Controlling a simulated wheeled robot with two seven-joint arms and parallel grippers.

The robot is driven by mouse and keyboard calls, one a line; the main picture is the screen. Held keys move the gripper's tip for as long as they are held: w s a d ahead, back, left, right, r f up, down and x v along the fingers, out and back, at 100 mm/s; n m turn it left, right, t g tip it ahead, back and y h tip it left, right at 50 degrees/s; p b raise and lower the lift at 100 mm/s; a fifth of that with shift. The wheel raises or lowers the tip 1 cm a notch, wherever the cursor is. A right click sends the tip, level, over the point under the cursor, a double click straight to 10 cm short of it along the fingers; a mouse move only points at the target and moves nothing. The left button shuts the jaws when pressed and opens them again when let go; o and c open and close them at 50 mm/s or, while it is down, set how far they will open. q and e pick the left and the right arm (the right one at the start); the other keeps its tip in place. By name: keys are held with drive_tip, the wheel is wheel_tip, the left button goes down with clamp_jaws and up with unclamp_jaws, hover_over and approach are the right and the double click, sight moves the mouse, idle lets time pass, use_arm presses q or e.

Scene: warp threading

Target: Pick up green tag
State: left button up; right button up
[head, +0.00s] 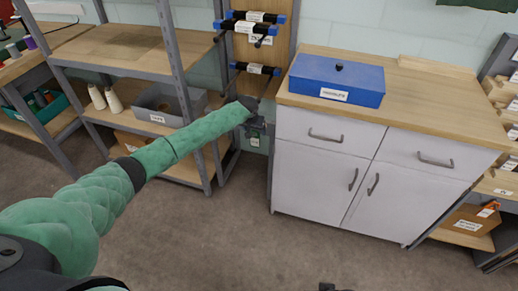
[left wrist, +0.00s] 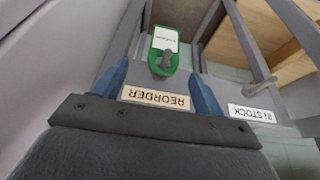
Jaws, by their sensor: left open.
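The green tag (left wrist: 157,68) with a white label hangs on a grey peg or hook in the left wrist view, above a grey ledge marked REORDER. It is upside down in that view. My left gripper (left wrist: 160,80) is open, with its blue fingers apart on either side of the REORDER label and the tag just beyond and between the fingertips. Nothing is held. In the head view my left gripper (head: 257,122) is beside the cabinet's left side, and the tag cannot be made out there. A small dark piece at the bottom edge may be my right gripper (head: 333,287).
A white cabinet (head: 330,180) with a wooden top carries a blue box (head: 338,80). A grey shelf unit (head: 175,60) stands left, holding a grey bin (head: 170,103) and cones. An IN STOCK label (left wrist: 252,114) is right of REORDER. The floor in front is clear.

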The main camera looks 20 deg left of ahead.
sight(254, 131)
use_arm(q)
drive_tip(key=shift+w+a+r, duration=0.1)
drive_tip(key=shift+w+r, duration=0.1)
drive_tip(key=shift+r, duration=0.2)
drive_tip(key=shift+x, duration=1.1)
drive_tip(key=shift+w+f, duration=0.2)
drive_tip(key=shift+f, duration=0.5)
drive_tip(key=p+x, duration=0.1)
drive_tip(key=x, duration=0.3)
drive_tip(key=shift+s+a+f, duration=0.1)
drive_tip(key=shift+a, duration=0.05)
use_arm(e)
drive_tip(key=shift+s+d+r, duration=0.35)
drive_tip(key=shift+r, duration=0.15)
drive_tip(key=shift+s+d+r, duration=0.3)
drive_tip(key=shift+r, duration=0.15)
use_arm(q)
drive_tip(key=c, duration=1.1)
drive_tip(key=shift+o, duration=0.2)
